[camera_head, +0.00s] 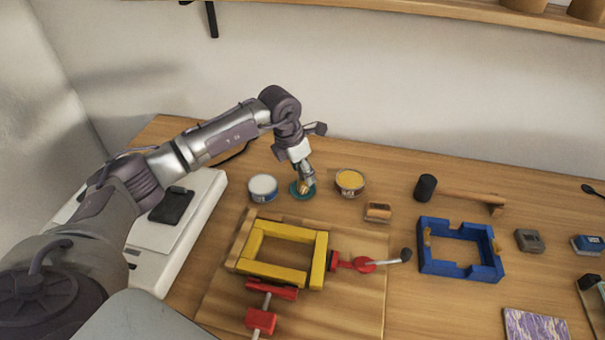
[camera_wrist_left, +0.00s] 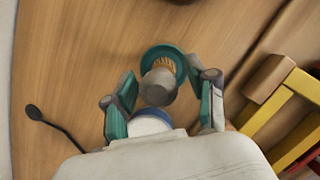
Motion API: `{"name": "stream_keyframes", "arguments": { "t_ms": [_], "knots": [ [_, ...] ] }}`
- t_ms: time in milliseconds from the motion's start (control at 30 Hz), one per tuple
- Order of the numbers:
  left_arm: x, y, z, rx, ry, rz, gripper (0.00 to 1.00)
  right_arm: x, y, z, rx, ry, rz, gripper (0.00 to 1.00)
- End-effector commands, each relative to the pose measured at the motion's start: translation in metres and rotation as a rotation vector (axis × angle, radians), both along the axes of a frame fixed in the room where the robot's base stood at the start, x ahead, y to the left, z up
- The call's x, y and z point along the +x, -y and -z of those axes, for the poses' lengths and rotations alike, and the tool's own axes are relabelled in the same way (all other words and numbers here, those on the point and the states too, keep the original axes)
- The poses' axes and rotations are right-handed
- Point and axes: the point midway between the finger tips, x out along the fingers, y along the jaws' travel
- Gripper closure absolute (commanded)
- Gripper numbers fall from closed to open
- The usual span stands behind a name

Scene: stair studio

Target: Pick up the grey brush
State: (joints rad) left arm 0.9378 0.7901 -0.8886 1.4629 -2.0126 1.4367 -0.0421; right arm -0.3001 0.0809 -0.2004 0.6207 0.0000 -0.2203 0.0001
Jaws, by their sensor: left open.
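The grey brush shows in the left wrist view (camera_wrist_left: 158,86) as a short grey body with tan bristles, at a round teal dish (camera_wrist_left: 181,56). In the head view the dish (camera_head: 296,194) sits on the bench between two tins. My left gripper (camera_head: 306,180) reaches down over the dish from above and hides much of the brush. In the left wrist view my left gripper's fingers (camera_wrist_left: 160,98) are apart, one on each side of the brush's grey body. I cannot tell whether they touch it. My right gripper is not in view.
A white-topped tin (camera_head: 263,186) stands left of the dish and a yellow-filled tin (camera_head: 350,180) right of it. A small wooden block (camera_head: 378,211), yellow frame (camera_head: 319,262), red clamp (camera_head: 364,265), blue frame (camera_head: 462,270) and mallet (camera_head: 427,187) lie nearby.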

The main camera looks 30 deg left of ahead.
Motion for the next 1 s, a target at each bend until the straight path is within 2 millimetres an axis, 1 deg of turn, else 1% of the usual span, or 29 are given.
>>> {"name": "stream_keyframes", "arguments": {
  "t_ms": [33,100,200,433,667,700,767,800,1000],
  "knots": [
    [0.001,0.002,0.006,-0.001,-0.005,-0.001,0.43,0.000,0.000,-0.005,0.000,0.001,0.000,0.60],
    [0.003,0.003,0.014,-0.001,-0.003,-0.001,0.43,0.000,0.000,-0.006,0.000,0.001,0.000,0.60],
    [0.005,0.003,0.021,0.000,-0.001,-0.001,0.43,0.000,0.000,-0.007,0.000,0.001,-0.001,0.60],
    [0.005,0.003,0.023,0.000,0.000,0.000,0.43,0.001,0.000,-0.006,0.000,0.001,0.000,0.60],
    [0.005,0.003,0.022,0.000,0.000,-0.001,0.82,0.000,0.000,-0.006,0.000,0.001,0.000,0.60],
    [0.005,0.003,0.022,0.000,0.000,-0.001,0.88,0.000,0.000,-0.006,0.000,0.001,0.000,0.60],
    [0.005,0.003,0.022,0.000,0.000,-0.001,0.98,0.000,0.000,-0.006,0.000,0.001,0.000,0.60],
    [0.005,0.003,0.022,0.000,0.000,-0.001,1.00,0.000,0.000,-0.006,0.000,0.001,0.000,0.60],
    [0.006,0.003,0.022,0.000,0.000,-0.001,1.00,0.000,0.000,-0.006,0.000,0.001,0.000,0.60]
  ]
}}
